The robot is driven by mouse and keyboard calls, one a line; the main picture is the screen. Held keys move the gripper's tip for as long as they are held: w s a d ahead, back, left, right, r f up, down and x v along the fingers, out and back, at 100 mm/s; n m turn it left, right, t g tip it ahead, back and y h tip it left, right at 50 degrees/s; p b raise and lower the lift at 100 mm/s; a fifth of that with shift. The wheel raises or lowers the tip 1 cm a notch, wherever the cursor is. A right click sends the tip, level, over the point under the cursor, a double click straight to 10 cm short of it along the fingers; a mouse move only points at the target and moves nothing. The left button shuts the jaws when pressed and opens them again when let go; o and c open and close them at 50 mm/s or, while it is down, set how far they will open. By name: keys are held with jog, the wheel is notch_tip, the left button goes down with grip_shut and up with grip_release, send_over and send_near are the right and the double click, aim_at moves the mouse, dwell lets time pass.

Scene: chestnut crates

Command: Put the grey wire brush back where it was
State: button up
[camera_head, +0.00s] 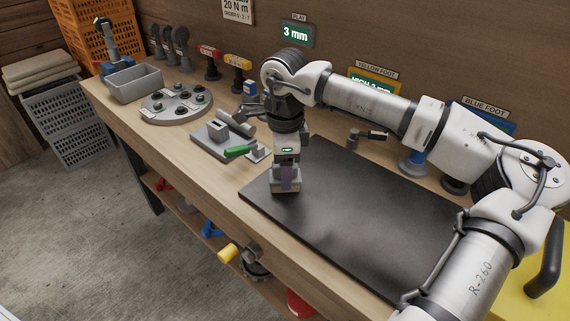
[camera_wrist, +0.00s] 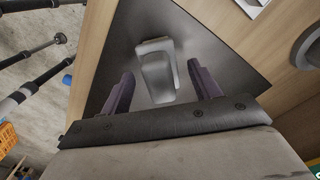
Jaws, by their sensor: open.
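A light grey object (camera_wrist: 157,72), likely the wire brush, lies on the black mat (camera_wrist: 215,40) in the wrist view. It has a wider, rounded end and a narrower block-like part. My gripper (camera_wrist: 160,70) is open, with one dark purple finger on each side of it and visible gaps between. In the head view my gripper (camera_head: 286,184) points down over the left end of the mat (camera_head: 350,215). There the grey object is mostly hidden by my fingers, and I cannot tell its shape.
Left of the mat stand a clamp-like fixture with a green handle (camera_head: 238,151), a round grey turntable (camera_head: 176,106) and a grey bin (camera_head: 133,84). Small tools stand along the back wall. A blue-based stand (camera_head: 412,163) is behind my arm. The mat's middle is clear.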

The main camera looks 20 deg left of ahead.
notch_tip(320, 180, up, 12)
jog(key=shift+r+b, duration=0.15)
jog(key=shift+b, duration=0.15)
dwell(1.4)
